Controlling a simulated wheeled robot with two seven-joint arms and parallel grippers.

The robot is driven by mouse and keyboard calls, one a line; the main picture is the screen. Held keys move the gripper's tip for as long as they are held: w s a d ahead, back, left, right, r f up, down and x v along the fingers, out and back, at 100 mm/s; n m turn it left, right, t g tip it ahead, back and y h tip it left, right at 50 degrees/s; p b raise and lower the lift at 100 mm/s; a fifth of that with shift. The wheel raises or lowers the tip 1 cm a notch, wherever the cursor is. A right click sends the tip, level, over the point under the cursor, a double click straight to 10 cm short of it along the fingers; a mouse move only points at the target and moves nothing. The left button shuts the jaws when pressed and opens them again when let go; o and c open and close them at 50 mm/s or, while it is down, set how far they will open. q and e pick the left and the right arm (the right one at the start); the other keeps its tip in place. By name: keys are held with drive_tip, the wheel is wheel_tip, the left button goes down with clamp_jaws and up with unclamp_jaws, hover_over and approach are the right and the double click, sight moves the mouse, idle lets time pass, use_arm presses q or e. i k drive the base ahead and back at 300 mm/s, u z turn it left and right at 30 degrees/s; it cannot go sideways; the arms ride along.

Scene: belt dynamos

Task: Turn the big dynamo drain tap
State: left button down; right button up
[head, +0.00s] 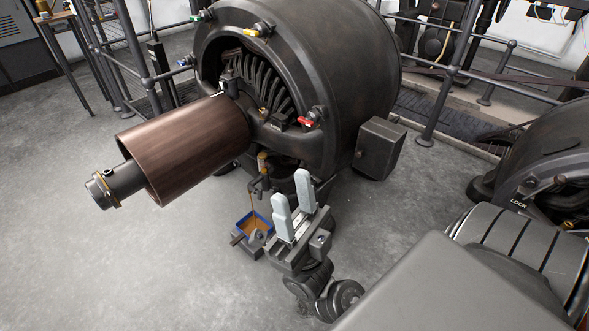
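The big dynamo (352,62) is a large dark round housing at the top centre, with a brown cylinder (185,145) sticking out to the left. Below the housing is what looks like the drain tap (262,163), a small dark fitting with a brass-coloured part. A thin amber line runs from it down to a small blue-rimmed tray (242,224) holding brown liquid. My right gripper (292,201) is open, its two pale fingers apart with nothing seen between them. It is just right of the tray and tap, apart from the tap in the picture. My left gripper is out of view.
Red (306,122), yellow (251,32) and green (195,17) handles sit around the housing's front. A dark box (380,148) is on its right side. Another dark machine (550,150) stands at right. Railings (458,70) run behind. Grey floor is clear at left.

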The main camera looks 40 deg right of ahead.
sight(259, 191)
drive_tip(key=z, duration=0.9)
drive_tip(key=k, duration=0.5)
drive_tip(key=u, duration=1.25)
